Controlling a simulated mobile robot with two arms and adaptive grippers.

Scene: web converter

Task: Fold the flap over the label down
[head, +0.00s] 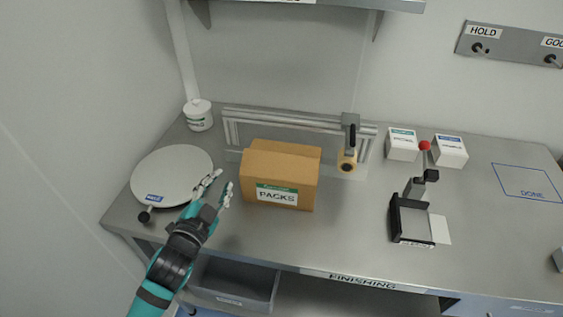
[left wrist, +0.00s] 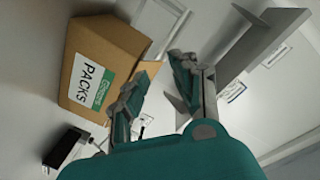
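A brown cardboard box (head: 309,188) stands on the steel table, left of the middle. Its white-and-green PACKS label (head: 277,195) faces the front. In the left wrist view the box (left wrist: 112,45) and label (left wrist: 90,80) lie to the left, turned on their side. A small cardboard flap (left wrist: 150,72) juts from the box edge there; I cannot tell from the head view how the flap over the label stands. My left gripper (head: 219,188) is open and empty, just left of the box and apart from it. My right gripper is not in view.
A round grey turntable (head: 165,172) lies left of my left gripper. A metal frame with a tape roll (head: 347,160) stands behind the box. A black stand with a red-knobbed lever (head: 424,146) and two small white boxes (head: 402,145) are to the right.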

